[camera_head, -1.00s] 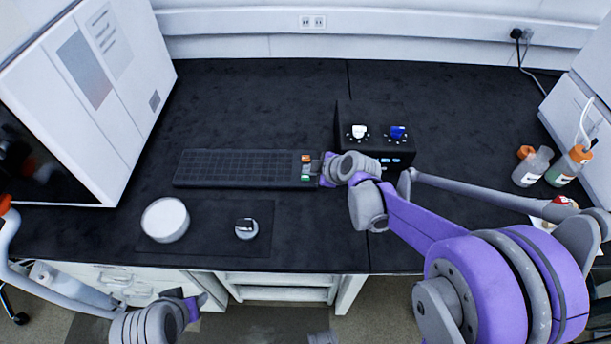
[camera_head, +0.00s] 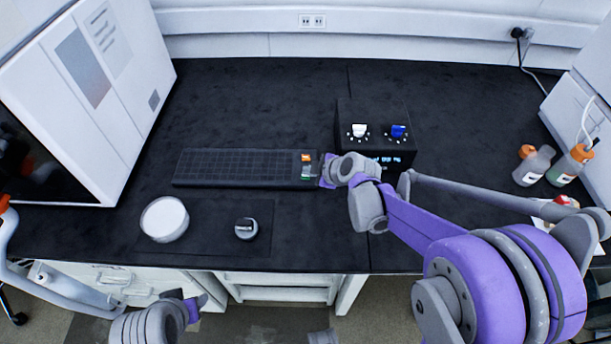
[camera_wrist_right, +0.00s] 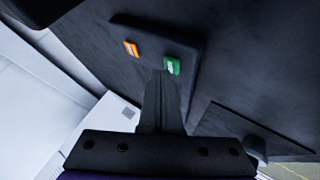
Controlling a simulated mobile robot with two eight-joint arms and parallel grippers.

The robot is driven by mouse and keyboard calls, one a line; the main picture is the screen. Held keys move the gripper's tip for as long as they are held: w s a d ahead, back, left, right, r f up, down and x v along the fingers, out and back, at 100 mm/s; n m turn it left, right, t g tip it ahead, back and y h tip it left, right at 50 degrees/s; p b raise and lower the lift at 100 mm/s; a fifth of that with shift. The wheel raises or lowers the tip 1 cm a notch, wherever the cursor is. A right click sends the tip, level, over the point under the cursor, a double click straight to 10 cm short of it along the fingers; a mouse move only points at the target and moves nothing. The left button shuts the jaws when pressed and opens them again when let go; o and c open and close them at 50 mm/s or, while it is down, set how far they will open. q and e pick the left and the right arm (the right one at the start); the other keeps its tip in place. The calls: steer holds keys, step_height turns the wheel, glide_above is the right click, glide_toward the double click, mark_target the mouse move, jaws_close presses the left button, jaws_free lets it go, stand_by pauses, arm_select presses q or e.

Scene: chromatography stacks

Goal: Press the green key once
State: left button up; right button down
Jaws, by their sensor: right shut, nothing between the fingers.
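The green key (camera_head: 306,171) is at the right end of the long black keypad, just below the orange key (camera_head: 306,157). In the right wrist view the green key (camera_wrist_right: 172,66) lies right at the tips of my shut, empty right gripper (camera_wrist_right: 161,74). In the head view my right gripper (camera_head: 319,171) reaches the key from the right and overlaps its edge. I cannot tell whether the fingers touch or press it. My left gripper (camera_head: 196,303) is low at the front, away from the keypad; its jaws are too unclear to read.
The black keypad (camera_head: 235,168) lies mid-bench. A black box (camera_head: 374,115) with white and blue knobs and a lit display stands just right. A white round dish (camera_head: 165,219) and a small knob-like object (camera_head: 246,229) are on a mat (camera_head: 205,240) in front. Bottles (camera_head: 532,165) stand far right.

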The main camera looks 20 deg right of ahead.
mark_target(309, 178)
steer(key=shift+f, duration=0.4)
stand_by(0.5)
steer(key=shift+r, duration=0.1)
steer(key=shift+r+p, duration=0.4)
steer(key=shift+r, duration=0.35)
step_height(309, 178, up, 5)
steer(key=p, duration=0.4)
stand_by(0.5)
stand_by(0.4)
